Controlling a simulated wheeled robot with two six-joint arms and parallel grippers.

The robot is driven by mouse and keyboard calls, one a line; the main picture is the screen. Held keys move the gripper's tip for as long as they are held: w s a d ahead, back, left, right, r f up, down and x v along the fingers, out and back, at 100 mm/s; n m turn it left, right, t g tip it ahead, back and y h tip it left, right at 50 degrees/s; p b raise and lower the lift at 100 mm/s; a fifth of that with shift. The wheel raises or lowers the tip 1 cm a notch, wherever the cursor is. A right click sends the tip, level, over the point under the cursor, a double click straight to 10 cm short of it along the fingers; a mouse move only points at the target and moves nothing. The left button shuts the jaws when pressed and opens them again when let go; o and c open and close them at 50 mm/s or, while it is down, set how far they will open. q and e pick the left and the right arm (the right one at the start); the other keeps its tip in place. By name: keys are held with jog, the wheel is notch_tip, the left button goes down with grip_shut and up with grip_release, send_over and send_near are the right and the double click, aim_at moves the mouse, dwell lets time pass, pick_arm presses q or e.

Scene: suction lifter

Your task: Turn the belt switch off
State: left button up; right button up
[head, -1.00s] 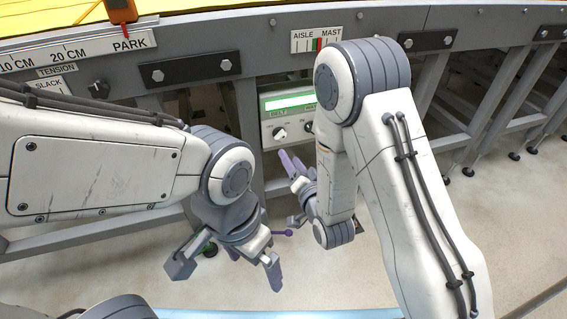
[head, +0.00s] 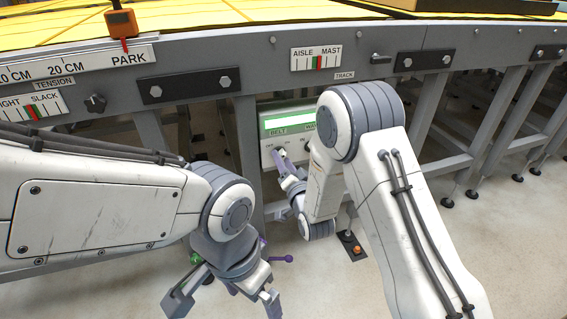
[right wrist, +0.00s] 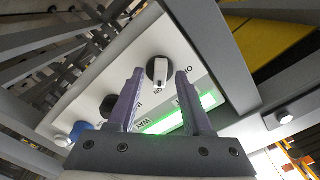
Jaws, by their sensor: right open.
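The belt switch is a dark round knob with a white pointer bar, on a pale control panel (head: 270,150) under the conveyor frame. In the head view the knob (head: 279,152) shows just beyond my right gripper (head: 288,168). In the right wrist view the belt switch (right wrist: 158,71) sits between the two purple fingers of my right gripper (right wrist: 158,78), which are open. Its bar points down the picture, toward small lettering I cannot read surely. Whether a finger touches it, I cannot tell. My left gripper (head: 222,297) is low in the head view, fingers apart and empty.
A second dark knob (right wrist: 109,105) and a blue button (right wrist: 80,130) are on the same panel. A green display (right wrist: 178,118) lies beside the knobs. Grey frame legs (head: 243,150) stand around the panel.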

jog(key=shift+w, duration=0.1)
grip_shut()
jog(key=shift+n, duration=0.3)
jog(key=shift+n+b, duration=1.35)
jog(key=shift+n, duration=7.25)
